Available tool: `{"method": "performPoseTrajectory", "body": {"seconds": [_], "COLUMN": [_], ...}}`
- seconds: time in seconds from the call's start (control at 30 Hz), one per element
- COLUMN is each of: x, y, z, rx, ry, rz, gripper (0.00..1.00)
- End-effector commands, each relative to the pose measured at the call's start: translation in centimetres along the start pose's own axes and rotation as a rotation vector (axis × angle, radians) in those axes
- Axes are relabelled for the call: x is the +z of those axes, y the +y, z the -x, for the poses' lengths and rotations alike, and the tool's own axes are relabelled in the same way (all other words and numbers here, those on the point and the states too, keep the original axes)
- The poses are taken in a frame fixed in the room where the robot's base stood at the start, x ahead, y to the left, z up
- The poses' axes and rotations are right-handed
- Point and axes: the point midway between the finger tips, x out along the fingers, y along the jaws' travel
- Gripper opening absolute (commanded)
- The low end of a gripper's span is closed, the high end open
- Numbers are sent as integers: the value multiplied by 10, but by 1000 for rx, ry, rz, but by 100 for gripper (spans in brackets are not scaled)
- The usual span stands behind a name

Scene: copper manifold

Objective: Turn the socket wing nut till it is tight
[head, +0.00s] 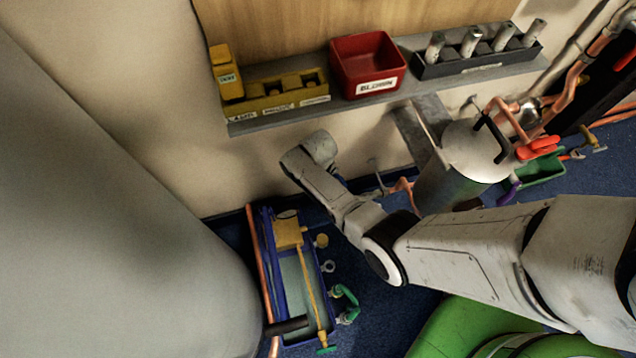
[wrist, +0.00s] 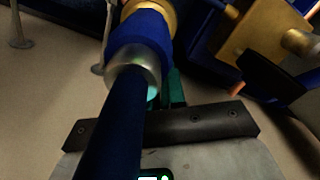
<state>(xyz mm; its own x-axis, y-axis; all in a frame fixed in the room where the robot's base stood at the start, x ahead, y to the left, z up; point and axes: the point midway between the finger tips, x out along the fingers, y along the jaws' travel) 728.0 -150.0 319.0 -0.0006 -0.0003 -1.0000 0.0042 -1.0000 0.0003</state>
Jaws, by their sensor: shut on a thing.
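In the wrist view, my gripper (wrist: 165,98) is shut on a small part that is mostly hidden; dark teal edges show there, and I take it for the socket wing nut. A dark blue cylinder (wrist: 139,28) with a bright metal ring (wrist: 134,68) and a brass-coloured end stands directly in front of the gripper and covers much of the grip. I cannot tell how tight the nut sits. In the head view my arm reaches left from the right edge, and the fingertips are hidden there.
In the head view, a blue tray (head: 326,318) with yellow and green fittings stands on the floor below my arm. A shelf (head: 240,128) along the wall bears a red bin (head: 367,58) and yellow and dark holders. A metal tank (head: 478,152) with copper pipes stands right.

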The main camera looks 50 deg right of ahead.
Motion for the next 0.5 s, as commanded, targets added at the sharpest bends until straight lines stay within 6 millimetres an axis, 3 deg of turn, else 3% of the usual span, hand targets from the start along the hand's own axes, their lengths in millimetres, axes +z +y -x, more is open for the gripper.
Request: {"method": "performPoseTrajectory", "body": {"seconds": [0.27,0.3,0.5], "x": [1,1,1], "y": [1,1,1], "z": [-1,-1,0], "rx": [-1,-1,-1], "ry": [-1,-1,0], "rz": [-8,-8,-6], "gripper": [0,11,30]}}
